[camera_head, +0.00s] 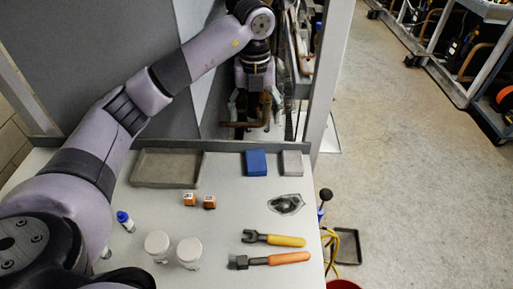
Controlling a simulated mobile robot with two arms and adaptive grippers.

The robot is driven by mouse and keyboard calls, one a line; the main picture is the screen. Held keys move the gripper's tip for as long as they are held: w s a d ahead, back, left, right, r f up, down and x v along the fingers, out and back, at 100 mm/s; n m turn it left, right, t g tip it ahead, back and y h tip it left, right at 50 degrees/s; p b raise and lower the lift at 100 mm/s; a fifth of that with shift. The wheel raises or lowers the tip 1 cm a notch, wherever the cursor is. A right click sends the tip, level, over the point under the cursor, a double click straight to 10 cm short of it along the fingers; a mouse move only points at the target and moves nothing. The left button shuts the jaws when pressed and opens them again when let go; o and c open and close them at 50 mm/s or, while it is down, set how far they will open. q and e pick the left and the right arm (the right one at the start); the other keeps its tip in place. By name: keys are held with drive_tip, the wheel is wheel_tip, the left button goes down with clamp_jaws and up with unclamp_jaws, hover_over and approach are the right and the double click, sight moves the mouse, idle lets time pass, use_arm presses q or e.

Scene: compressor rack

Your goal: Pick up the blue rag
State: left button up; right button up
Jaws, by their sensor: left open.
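The blue rag (256,162) looks like a small folded blue block. It lies flat at the back edge of the light worktable (225,222), just left of a similar grey folded piece (292,164). My left gripper (254,108) is open and points down beyond the table's back edge, above the rag in the picture and apart from it. A copper-coloured pipe shows at its fingers; I cannot tell whether they touch. My right gripper is not in view.
A grey tray (166,168) lies left of the rag. Two small orange-brown boxes, two white jars (188,252), a blue-capped bottle (125,221), a yellow-handled tool (274,239) and an orange-handled brush (270,260) are on the table. A metal post (331,75) stands behind right.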

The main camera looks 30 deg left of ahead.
use_arm(q)
wheel_tip(320, 180, down, 4)
drive_tip(key=p, duration=0.3)
hover_over(256, 160)
wheel_tip(256, 160, down, 8)
drive_tip(key=shift+s+a+r, duration=0.1)
wheel_tip(256, 160, down, 4)
drive_tip(key=shift+f+p, duration=0.1)
drive_tip(key=shift+p, duration=0.7)
drive_tip(key=shift+f, duration=0.55)
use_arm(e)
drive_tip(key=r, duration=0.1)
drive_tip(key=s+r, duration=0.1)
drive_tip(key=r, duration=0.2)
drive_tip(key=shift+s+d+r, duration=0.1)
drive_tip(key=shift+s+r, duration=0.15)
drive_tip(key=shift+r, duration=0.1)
use_arm(q)
drive_tip(key=shift+c, duration=0.6)
drive_tip(key=c, duration=1.1)
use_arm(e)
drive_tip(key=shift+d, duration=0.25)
